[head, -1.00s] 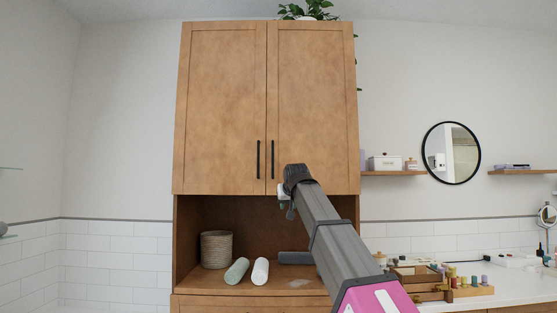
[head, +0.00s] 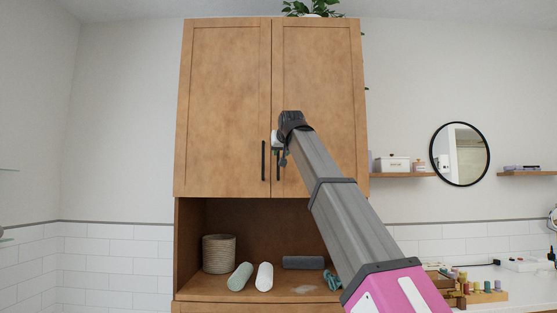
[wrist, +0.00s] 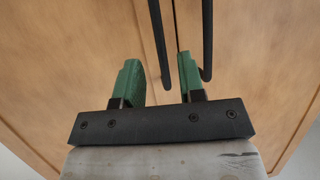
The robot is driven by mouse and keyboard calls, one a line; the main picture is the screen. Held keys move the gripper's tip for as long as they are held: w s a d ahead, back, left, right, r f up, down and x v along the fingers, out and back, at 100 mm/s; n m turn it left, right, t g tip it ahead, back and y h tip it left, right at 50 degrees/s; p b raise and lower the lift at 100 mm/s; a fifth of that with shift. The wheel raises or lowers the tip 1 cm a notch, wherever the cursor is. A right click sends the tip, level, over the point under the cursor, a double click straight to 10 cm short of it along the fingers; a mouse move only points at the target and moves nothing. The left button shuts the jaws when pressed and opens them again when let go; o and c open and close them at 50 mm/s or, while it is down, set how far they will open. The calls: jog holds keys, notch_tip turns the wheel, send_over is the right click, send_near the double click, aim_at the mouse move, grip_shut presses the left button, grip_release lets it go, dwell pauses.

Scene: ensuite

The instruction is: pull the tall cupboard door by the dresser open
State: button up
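The tall wooden cupboard has two shut doors, a left door (head: 225,100) and a right door (head: 325,90). Each has a black vertical bar handle near the centre seam: left handle (head: 263,160), right handle (head: 278,170). My gripper (head: 279,145) is in front of the handles, covering the top of the right one in the head view. In the wrist view my gripper (wrist: 158,72) is open, with green fingers apart. The left handle (wrist: 159,45) appears between the fingers, and the right handle (wrist: 207,40) is right of the right finger. I see no clear contact; depth is hard to judge.
The open niche below holds a woven basket (head: 219,253), rolled towels (head: 264,276) and a dark grey roll (head: 303,262). A shelf (head: 405,175), round mirror (head: 460,154) and white counter (head: 528,283) are at right. A plant (head: 312,8) sits on top.

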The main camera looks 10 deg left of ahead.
aim_at(278, 157)
jog(key=x, duration=0.6)
jog(key=shift+w, duration=0.1)
grip_shut()
